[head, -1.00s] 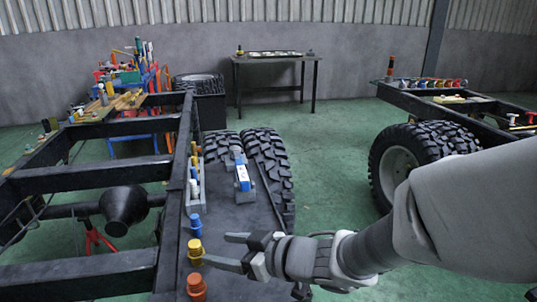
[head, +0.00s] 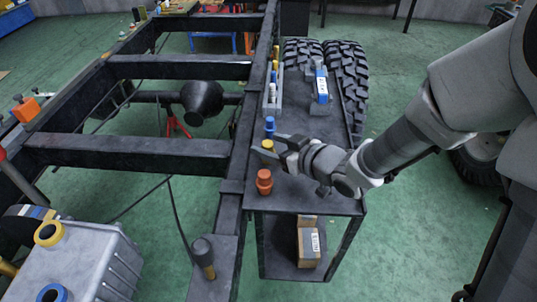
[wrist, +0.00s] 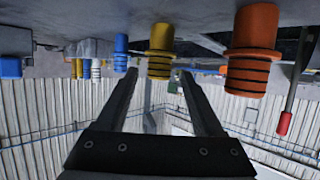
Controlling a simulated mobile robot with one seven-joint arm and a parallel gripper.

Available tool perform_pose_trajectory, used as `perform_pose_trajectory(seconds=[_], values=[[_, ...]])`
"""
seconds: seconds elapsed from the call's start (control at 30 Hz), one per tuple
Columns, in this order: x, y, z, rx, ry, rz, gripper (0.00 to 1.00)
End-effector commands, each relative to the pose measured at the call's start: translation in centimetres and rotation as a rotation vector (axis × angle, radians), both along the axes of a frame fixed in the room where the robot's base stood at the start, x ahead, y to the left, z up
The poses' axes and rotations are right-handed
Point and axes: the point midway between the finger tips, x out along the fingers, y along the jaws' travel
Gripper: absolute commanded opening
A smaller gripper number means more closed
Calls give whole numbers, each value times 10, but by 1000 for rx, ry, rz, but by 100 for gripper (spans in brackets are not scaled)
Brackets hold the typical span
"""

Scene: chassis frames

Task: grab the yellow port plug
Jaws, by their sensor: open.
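The yellow port plug (head: 267,144) stands upright on the dark shelf top (head: 298,195) beside the frame rail, between a blue plug (head: 270,126) and an orange plug (head: 264,182). My gripper (head: 263,147) is open and comes in level from the right, its fingertips at the plug and partly covering it. In the wrist view, which looks upside down, the yellow plug (wrist: 160,45) lines up with the gap between the fingers of my gripper (wrist: 158,74). It shows bare space on both sides. I cannot tell whether it is between the tips or just beyond them.
In the wrist view the orange plug (wrist: 251,50) stands to the right and the blue plug (wrist: 120,50) to the left. A grey tray (head: 272,98) and a blue-white device (head: 320,85) sit farther back. The black frame rail (head: 240,150) runs along the left.

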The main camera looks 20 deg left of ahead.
Motion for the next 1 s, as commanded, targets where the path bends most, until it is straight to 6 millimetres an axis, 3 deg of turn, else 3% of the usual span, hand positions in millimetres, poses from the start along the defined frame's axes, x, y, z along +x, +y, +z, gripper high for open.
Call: perform_pose_trajectory(seconds=[0.1,0.3,0.57,0.97,1.0], values=[[7,14,-13,1,0,3,69],[19,34,-20,0,1,2,69],[21,37,-20,-1,0,0,69],[21,37,-20,0,0,0,0],[21,37,-20,0,0,0,0]])
